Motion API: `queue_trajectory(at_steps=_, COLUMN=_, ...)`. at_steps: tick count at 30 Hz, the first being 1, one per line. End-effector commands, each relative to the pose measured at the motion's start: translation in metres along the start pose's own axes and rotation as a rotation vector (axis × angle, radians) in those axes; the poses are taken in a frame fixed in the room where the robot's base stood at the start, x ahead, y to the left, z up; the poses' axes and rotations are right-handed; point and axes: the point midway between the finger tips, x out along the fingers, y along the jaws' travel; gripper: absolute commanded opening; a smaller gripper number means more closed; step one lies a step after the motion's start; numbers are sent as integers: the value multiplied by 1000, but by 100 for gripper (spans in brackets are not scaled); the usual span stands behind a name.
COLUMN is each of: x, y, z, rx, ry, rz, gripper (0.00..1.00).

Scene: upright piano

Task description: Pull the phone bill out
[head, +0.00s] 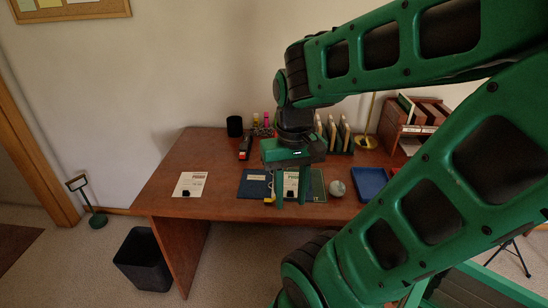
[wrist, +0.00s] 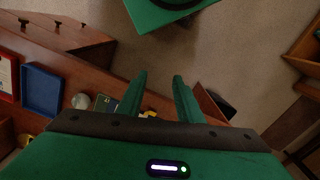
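The phone bill cannot be told for sure. A white sheet with a red heading (head: 190,184) lies flat at the left of the desk (head: 165,200), with a small black object on its lower edge. Another white sheet with a dark heading (head: 291,182) lies near the middle, partly behind my fingers. A dark green rack (head: 343,148) at the back holds several upright cream envelopes or papers (head: 344,130), partly behind my arm.
A blue folder (head: 252,184), a green mat (head: 318,186), a pale round object (head: 337,188) and a blue tray (head: 370,182) lie along the desk. A red-and-black stapler-like object (head: 245,147) and a black cup (head: 235,126) stand behind. A black bin (head: 143,260) stands on the floor.

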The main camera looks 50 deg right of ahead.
Motion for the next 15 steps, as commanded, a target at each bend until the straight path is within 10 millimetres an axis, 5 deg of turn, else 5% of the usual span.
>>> queue_trajectory(at_steps=12, x=-5, y=6, z=8, rx=-11, ry=11, rz=-6, gripper=33)
queue_trajectory(at_steps=15, x=-6, y=10, z=-3, rx=-67, ry=13, rz=0, gripper=33)
